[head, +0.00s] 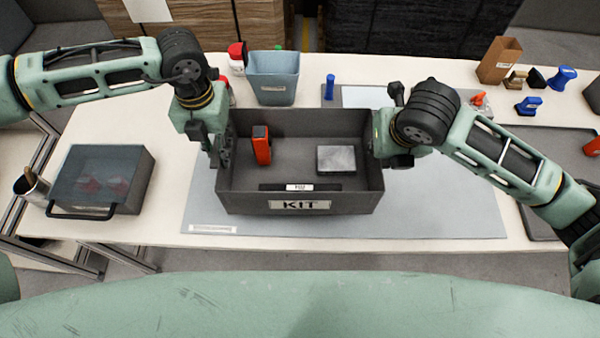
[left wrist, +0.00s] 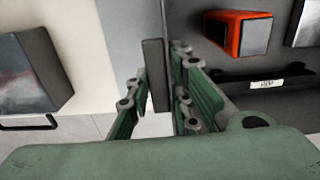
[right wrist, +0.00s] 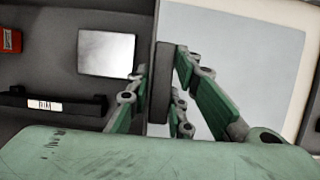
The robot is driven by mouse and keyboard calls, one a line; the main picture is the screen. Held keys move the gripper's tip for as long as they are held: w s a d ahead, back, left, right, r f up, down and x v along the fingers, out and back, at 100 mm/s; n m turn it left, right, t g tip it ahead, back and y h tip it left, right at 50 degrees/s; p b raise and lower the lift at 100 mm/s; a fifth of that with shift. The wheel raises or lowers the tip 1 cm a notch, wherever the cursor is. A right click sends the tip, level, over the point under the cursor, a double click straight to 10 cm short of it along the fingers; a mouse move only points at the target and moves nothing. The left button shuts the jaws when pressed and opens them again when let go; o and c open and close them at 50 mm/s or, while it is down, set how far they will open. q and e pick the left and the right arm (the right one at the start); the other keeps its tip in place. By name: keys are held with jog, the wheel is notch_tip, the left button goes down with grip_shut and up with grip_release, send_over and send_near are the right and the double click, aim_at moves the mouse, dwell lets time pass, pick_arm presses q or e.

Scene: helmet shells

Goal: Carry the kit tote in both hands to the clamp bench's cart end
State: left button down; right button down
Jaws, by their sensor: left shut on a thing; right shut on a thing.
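The kit tote (head: 300,204) is a dark grey open box with a KIT label on its front wall. In the head view it is over the grey mat in the middle of the bench; I cannot tell whether it touches the mat. Inside are an orange-and-black device (head: 261,146), a grey plate (head: 336,159) and a dark labelled bar (head: 299,187). My left gripper (head: 220,150) is shut on the tote's left wall, which shows between its fingers in the left wrist view (left wrist: 156,75). My right gripper (head: 378,140) is shut on the right wall, seen in the right wrist view (right wrist: 161,85).
A clear-lidded grey case (head: 103,178) and a cup of tools (head: 32,187) stand at the left. A blue-grey bin (head: 273,78) stands behind the tote. A cardboard box (head: 499,60) and blue-handled stamps (head: 529,106) are at the back right. The mat (head: 440,205) is clear right of the tote.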

pick_arm(q)
jog(key=shift+a, duration=0.1)
jog(key=shift+r, duration=0.1)
pick_arm(e)
jog(key=shift+r, duration=0.1)
